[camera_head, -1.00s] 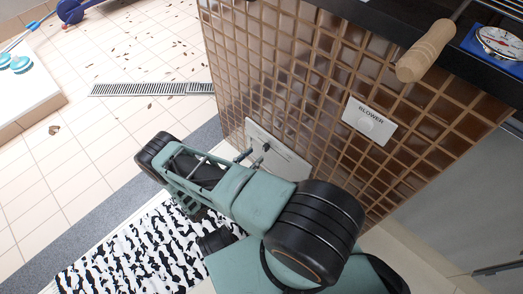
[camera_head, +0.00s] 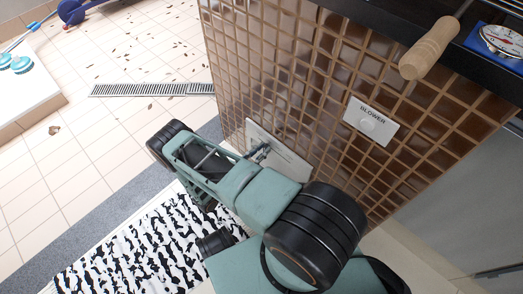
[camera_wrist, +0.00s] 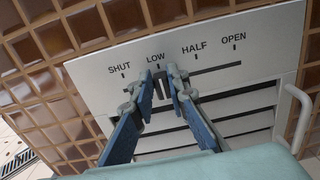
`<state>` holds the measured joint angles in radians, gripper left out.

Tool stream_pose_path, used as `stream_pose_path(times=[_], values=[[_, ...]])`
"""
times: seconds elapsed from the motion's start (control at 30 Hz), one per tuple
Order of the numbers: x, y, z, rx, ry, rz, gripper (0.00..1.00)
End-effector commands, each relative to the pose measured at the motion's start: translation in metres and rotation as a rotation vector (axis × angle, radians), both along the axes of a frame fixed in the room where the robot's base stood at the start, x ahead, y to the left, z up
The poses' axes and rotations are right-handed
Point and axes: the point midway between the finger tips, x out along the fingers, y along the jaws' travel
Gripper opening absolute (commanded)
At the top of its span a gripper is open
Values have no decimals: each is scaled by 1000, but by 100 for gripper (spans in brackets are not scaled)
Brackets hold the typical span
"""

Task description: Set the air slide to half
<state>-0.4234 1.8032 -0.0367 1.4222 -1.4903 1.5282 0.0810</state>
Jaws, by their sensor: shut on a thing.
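The air slide plate (camera_wrist: 95,76) is a pale panel marked SHUT, LOW, HALF and OPEN, with a slot under the marks. In the head view the plate (camera_head: 290,158) is low on the tiled wall, partly behind my arm. My gripper (camera_wrist: 166,76) is at the slot, shut on the slide's small tab (camera_wrist: 161,86), which is mostly hidden between the fingertips. In the head view my gripper (camera_head: 260,152) reaches the plate's upper left part.
Dark louvre openings (camera_wrist: 240,103) lie below the slot, with a white handle (camera_wrist: 293,120) at the plate's right. A BLOWER plate (camera_head: 371,120) is higher on the wall. A wooden handle (camera_head: 430,48) juts out above. Tiled floor is open to the left.

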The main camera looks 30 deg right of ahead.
Motion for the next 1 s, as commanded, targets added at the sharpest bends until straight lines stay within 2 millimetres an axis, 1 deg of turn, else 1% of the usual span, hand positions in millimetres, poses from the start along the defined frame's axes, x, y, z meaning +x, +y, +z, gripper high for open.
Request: stream_pose_path(times=[0.3, 0.37, 0.5, 0.6, 0.7, 0.93, 0.97, 1.0], values=[[-2, 0, 0, 0, 1, 1, 0], [-8, -2, 0, -1, 4, 1, 0], [-33, -11, 1, -2, 8, 1, 0], [-45, -16, 0, -1, 5, 0, 0], [-48, -17, 0, 2, 2, 1, 0], [-47, -17, -1, 2, 0, 1, 0], [-47, -17, -1, 2, 0, 1, 17], [-47, -17, -1, 2, 0, 1, 22]])
